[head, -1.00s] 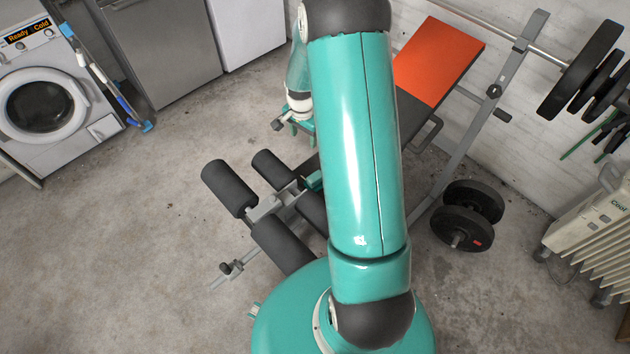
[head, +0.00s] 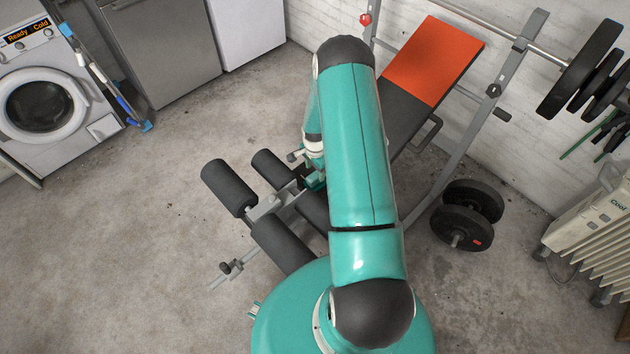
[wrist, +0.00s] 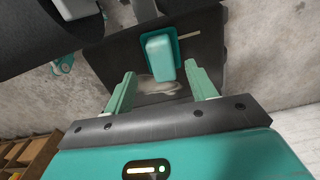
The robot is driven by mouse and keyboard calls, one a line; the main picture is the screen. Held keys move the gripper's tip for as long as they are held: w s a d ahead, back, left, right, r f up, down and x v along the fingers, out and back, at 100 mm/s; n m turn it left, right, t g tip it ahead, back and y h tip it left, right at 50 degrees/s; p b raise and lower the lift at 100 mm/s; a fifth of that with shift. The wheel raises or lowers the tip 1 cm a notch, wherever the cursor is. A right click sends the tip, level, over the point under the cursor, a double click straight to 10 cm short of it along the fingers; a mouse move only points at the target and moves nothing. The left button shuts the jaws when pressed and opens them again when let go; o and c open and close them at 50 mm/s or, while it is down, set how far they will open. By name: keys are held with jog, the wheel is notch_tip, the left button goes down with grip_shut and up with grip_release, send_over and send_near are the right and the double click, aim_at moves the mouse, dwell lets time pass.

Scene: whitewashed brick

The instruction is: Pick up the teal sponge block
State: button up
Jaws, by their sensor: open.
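The teal sponge block (wrist: 160,57) lies on a dark padded surface of the weight bench (wrist: 125,48) in the wrist view. My gripper (wrist: 160,70) is open, with one green finger on each side of the picture below the block. The block lies ahead, roughly centred between the fingers, and nothing is held. In the head view my gripper (head: 314,180) is low over the bench seat (head: 313,208), partly behind my arm. I cannot tell the block apart from my gripper there.
Black foam rollers (head: 228,188) stick out at the bench's near end. The orange-topped backrest (head: 432,62) rises behind, beside a rack with a barbell (head: 582,70). A dumbbell (head: 462,228) and a radiator (head: 595,225) stand right.

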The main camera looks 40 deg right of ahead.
aim_at(315, 176)
jog(key=shift+w+d+f, duration=0.1)
jog(key=shift+w+f, duration=0.05)
jog(key=shift+f, duration=2.55)
jog(key=c, duration=1.1)
notch_tip(315, 176, up, 10)
jog(key=shift+r, duration=0.1)
